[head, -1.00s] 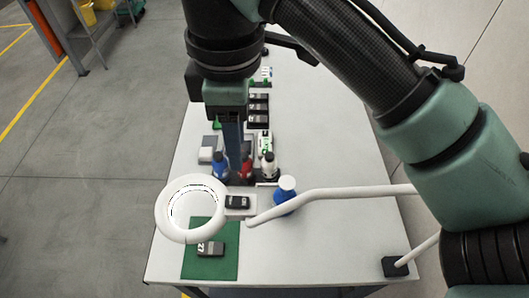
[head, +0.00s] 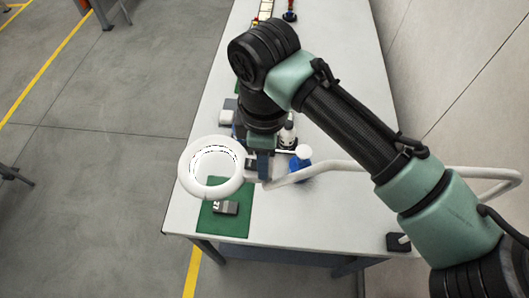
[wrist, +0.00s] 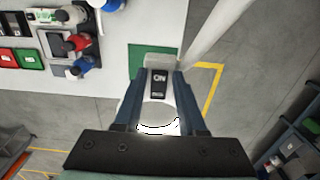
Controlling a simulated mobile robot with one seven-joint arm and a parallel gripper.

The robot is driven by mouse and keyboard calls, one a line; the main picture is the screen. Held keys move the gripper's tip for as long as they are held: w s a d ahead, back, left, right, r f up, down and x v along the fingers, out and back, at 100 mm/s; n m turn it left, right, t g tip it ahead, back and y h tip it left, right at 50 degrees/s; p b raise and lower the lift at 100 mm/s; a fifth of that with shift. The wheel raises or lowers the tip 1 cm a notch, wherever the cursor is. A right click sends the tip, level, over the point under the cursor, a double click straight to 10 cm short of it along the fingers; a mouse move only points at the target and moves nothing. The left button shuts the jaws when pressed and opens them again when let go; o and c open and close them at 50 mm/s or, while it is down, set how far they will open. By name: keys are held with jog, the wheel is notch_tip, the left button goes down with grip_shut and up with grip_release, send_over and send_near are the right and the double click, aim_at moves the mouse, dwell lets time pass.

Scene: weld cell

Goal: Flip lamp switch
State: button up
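The white ring lamp (head: 187,181) is on a white bent arm (head: 330,167) above the near end of the table. Its black rocker switch (wrist: 158,82), marked ON, is on a light housing (wrist: 161,61) beside the ring in the wrist view. The glowing ring also shows there (wrist: 157,116). My gripper (wrist: 161,76) points down with its two blue fingers apart and nothing held between them. The switch shows in the gap between the fingers; I cannot tell whether they touch it. In the head view my gripper (head: 263,172) partly hides the switch housing.
A green mat (head: 209,222) with a dark device (head: 231,207) lies below the lamp. A blue bottle with a white cap (head: 300,163) stands close right of my gripper. More bottles and a red one (wrist: 76,43) stand nearby. The lamp's black base (head: 397,242) is at the table's right edge.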

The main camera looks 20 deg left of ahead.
jog(key=shift+c, duration=0.3)
grip_shut()
jog(key=shift+s+a+r+h+p, duration=0.1)
jog(key=shift+a+r+h+p, duration=0.15)
jog(key=shift+h+p, duration=0.5)
jog(key=shift+a+t+h, duration=0.15)
jog(key=shift+t+h, duration=0.35)
jog(key=shift+h, duration=0.35)
jog(key=shift+o, duration=0.3)
grip_release()
jog(key=v, duration=1.3)
jog(key=shift+b, duration=0.45)
